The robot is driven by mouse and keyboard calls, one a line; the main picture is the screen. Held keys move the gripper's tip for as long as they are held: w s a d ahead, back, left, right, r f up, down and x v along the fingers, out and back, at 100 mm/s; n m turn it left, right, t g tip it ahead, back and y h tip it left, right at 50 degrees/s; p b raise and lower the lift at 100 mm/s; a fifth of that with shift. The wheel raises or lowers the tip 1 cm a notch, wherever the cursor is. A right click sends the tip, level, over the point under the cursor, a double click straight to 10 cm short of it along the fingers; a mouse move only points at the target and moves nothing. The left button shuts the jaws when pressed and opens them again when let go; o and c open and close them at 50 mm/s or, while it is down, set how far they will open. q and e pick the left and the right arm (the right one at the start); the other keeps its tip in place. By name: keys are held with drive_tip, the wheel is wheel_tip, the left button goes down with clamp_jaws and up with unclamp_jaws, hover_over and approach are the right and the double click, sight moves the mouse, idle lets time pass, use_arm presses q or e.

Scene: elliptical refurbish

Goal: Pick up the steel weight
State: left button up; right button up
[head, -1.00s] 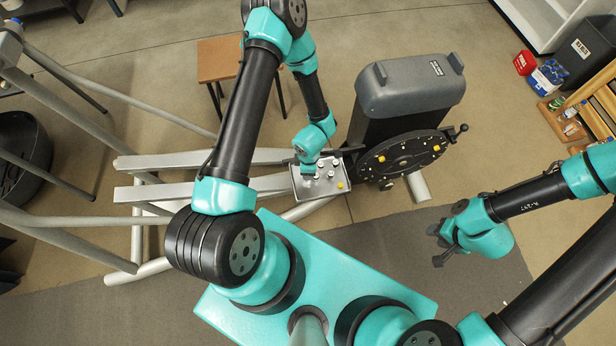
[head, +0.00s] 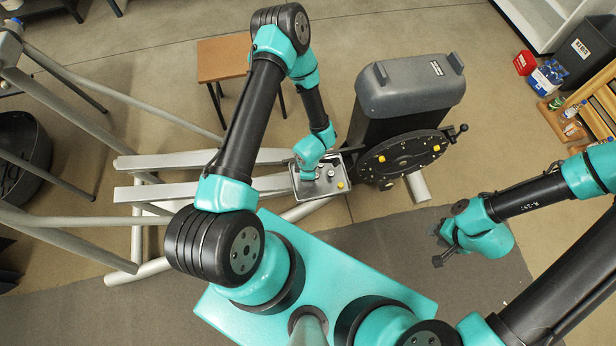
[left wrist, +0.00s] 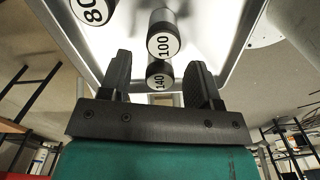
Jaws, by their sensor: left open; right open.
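Several cylindrical weights with white number labels stand in a shallow metal tray (head: 341,194), left of the machine's dial. In the left wrist view, weights marked 100 (left wrist: 163,35), 140 (left wrist: 159,74) and 80 (left wrist: 93,9) show; which one is the steel weight I cannot tell. My left gripper (left wrist: 160,80) is open, with the 140 weight appearing between its fingers; contact cannot be told. In the head view its fingers are mostly hidden under my wrist, over the tray. My right gripper (head: 437,248) is open and empty over the dark mat, far from the tray.
A grey machine housing (head: 412,82) with a black dial (head: 403,158) stands right of the tray. Grey rails (head: 180,193) run left of it. A wooden stool (head: 222,58) is behind. A wooden rack and bin stand at far right. The dark mat (head: 380,235) has free room.

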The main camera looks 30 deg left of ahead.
use_arm(q)
clamp_jaws()
idle(0.3)
drive_tip(key=shift+r, duration=0.1)
wheel_tip(320, 180, up, 28)
idle(0.9)
idle(0.5)
